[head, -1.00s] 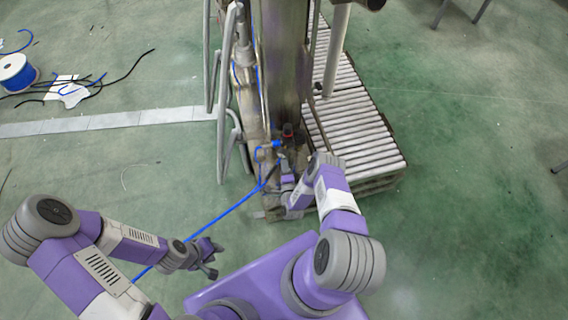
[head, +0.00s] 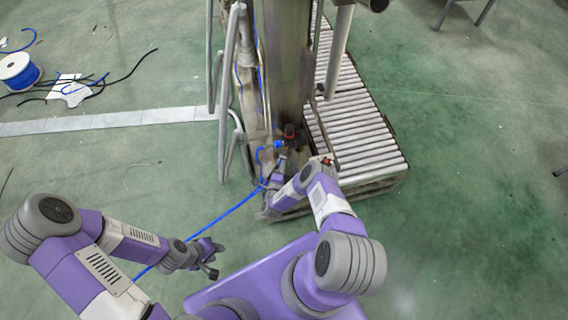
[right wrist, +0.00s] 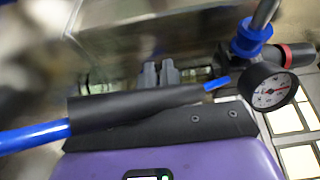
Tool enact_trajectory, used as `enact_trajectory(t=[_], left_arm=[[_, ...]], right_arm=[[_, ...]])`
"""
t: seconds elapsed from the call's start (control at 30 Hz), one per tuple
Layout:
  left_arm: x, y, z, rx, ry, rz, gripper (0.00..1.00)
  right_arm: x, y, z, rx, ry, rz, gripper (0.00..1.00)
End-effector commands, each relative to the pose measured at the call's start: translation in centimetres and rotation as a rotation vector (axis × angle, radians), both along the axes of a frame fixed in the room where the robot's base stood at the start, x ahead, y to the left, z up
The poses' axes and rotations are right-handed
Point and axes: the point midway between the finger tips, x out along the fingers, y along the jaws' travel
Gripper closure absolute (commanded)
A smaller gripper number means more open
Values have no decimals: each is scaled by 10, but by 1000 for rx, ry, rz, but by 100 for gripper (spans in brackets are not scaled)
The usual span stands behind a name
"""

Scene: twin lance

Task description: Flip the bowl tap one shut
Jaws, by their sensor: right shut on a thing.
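My right gripper (head: 274,178) is at the foot of the steel column, low beside the blue fitting (head: 278,145). In the right wrist view its two fingers (right wrist: 158,74) are close together against blurred metal. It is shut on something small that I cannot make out. I cannot pick out the bowl tap or its lever for certain. A black sleeve on a blue hose (right wrist: 140,105) crosses in front of the finger bases. A round dial gauge (right wrist: 270,88) and a blue fitting (right wrist: 250,38) are to the right. My left gripper (head: 216,260) is open and empty over the floor.
The steel column (head: 285,70) stands beside a roller conveyor (head: 350,125) on its right. Grey tube rails (head: 228,80) rise on its left. A blue hose (head: 215,222) trails across the floor. A hose spool (head: 18,72) lies far left.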

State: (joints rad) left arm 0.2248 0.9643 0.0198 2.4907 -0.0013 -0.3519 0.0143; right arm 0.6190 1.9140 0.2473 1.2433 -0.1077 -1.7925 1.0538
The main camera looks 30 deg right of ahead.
Motion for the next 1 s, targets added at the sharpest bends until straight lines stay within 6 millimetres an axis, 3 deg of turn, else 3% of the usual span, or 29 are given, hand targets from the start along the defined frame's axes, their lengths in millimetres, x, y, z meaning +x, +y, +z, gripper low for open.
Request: enact_trajectory(t=[0.43,1.0], left_arm=[[0,0,0,0,0,0,65],[0,0,0,0,0,0,65]], right_arm=[[14,6,0,-1,-1,-277,100],[19,6,0,1,0,-360,100]])
